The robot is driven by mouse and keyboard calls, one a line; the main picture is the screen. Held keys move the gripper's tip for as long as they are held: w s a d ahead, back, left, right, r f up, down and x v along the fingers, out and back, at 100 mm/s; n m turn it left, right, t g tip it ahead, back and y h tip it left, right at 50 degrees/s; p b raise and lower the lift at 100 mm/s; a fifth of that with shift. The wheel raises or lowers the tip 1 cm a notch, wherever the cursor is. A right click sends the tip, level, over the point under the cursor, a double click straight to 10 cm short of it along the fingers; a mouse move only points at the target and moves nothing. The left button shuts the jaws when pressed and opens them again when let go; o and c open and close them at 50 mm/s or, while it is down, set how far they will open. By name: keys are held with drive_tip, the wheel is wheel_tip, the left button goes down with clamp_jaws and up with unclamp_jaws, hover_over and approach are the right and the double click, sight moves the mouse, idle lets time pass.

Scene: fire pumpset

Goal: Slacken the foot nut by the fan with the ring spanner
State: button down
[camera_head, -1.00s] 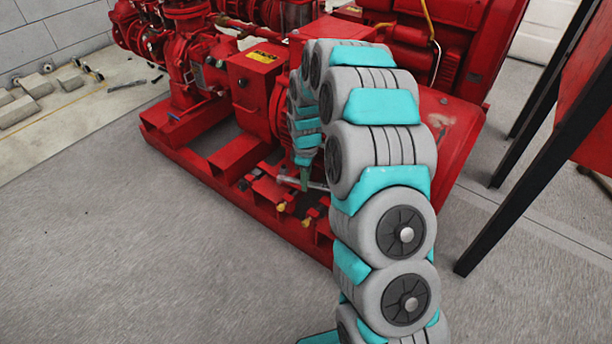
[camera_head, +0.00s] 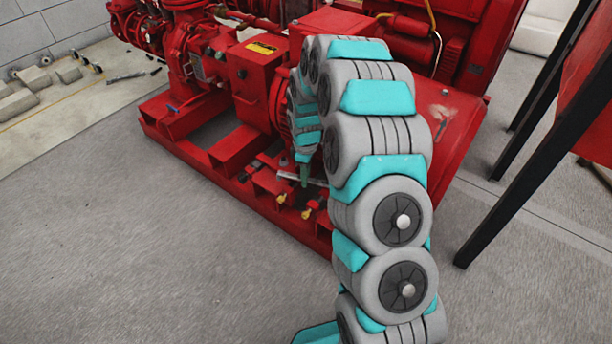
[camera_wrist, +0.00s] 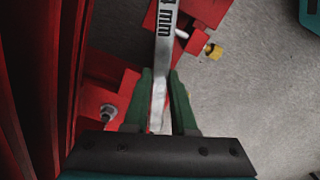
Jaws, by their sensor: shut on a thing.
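My gripper (camera_wrist: 160,105) has green fingers shut on the pale metal ring spanner (camera_wrist: 164,50), whose shaft runs upward between them in the wrist view with "mm" printed on it. The spanner's upper end is cut off by the picture edge, so I cannot see whether its ring is on a nut. A hex nut on a bolt (camera_wrist: 108,112) sits on a red foot, left of my fingers and apart from them. In the head view my gripper (camera_head: 304,176) is small, low beside the red pumpset, with the spanner (camera_head: 316,182) lying roughly across it.
The red pumpset (camera_head: 235,155) stands on a red base frame. Yellow-capped fittings (camera_head: 306,213) stick out there; one (camera_wrist: 213,51) also shows in the wrist view. Red ribs (camera_wrist: 40,70) rise close on the left. Dark legs (camera_head: 525,130) stand at right. The grey floor in front is clear.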

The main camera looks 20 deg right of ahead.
drive_tip(key=shift+f, duration=1.2)
drive_tip(key=shift+s+a, duration=0.1)
drive_tip(key=shift+s+a+n+p, duration=0.35)
drive_tip(key=shift+s+n, duration=0.7)
drive_tip(key=shift+s, duration=0.2)
drive_tip(key=shift+s+a+n+p, duration=0.35)
drive_tip(key=shift+s+n, duration=0.65)
drive_tip(key=shift+s, duration=0.25)
drive_tip(key=shift+s+a+n+p, duration=0.35)
drive_tip(key=shift+s+n, duration=0.7)
drive_tip(key=shift+s, duration=0.2)
drive_tip(key=s+d+n+p, duration=0.2)
drive_tip(key=s+n+p, duration=0.3)
drive_tip(key=s+n, duration=0.1)
drive_tip(key=shift+s, duration=0.65)
drive_tip(key=shift+w+a, duration=0.2)
drive_tip(key=shift+w, duration=0.1)
